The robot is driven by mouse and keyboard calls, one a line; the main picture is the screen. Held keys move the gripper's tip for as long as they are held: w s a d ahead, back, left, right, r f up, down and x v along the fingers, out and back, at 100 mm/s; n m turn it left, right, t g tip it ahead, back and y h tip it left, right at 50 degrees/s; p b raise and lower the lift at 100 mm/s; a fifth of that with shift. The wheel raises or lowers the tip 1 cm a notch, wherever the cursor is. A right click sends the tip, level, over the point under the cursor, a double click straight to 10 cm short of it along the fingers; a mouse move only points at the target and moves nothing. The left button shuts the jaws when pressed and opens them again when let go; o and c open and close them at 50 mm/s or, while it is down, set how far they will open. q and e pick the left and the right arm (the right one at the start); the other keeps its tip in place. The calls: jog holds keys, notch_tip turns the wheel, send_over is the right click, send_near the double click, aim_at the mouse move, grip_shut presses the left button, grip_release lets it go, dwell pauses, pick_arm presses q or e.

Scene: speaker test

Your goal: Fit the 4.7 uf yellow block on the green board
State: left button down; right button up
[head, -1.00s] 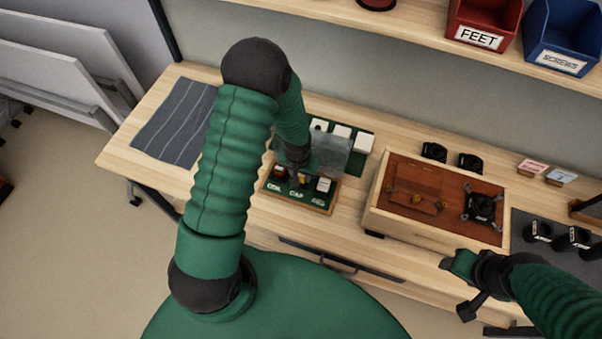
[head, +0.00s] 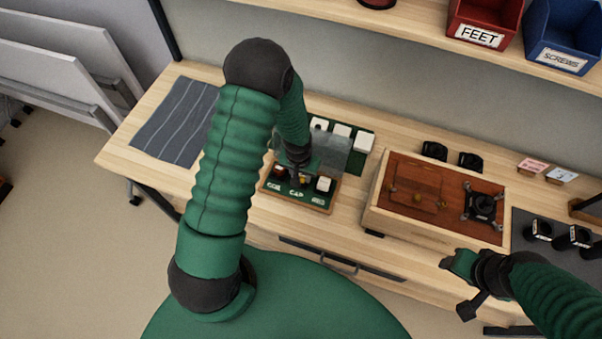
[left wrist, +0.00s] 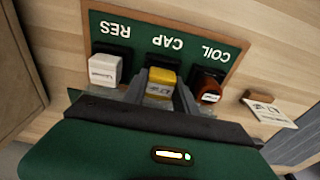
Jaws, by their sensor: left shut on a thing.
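The green board (head: 273,188) lies in a wooden frame on the bench, lettered COIL, CAP and RES; the left wrist view shows it upside down (left wrist: 141,33). My left gripper (left wrist: 163,92) is shut on the yellow block (left wrist: 160,84), with a finger on each side. The block sits at the dark CAP socket, between the other two blocks; I cannot tell whether it is fully seated. In the head view my left gripper (head: 301,172) mostly hides it. My right gripper (head: 456,284) is off the bench's front edge, apart from the board; its jaw state is unclear.
A white block (left wrist: 104,70) is at RES and a red-brown block (left wrist: 208,86) at COIL. Behind stand white boxes (head: 364,142) on a green mat. A wooden case (head: 400,235) is to the right, a grey cloth (head: 172,125) to the left.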

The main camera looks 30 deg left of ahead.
pick_arm(q)
jog(key=c, duration=0.9)
grip_release()
jog(key=shift+f, duration=0.1)
jog(key=shift+d, duration=0.15)
notch_tip(320, 180, up, 16)
jog(key=s, duration=0.2)
jog(key=s+d+r+m+t, duration=0.1)
jog(key=s+d+r+m, duration=0.1)
jog(key=s+d, duration=0.5)
jog(key=shift+r+m, duration=0.4)
jog(key=shift+r, duration=0.1)
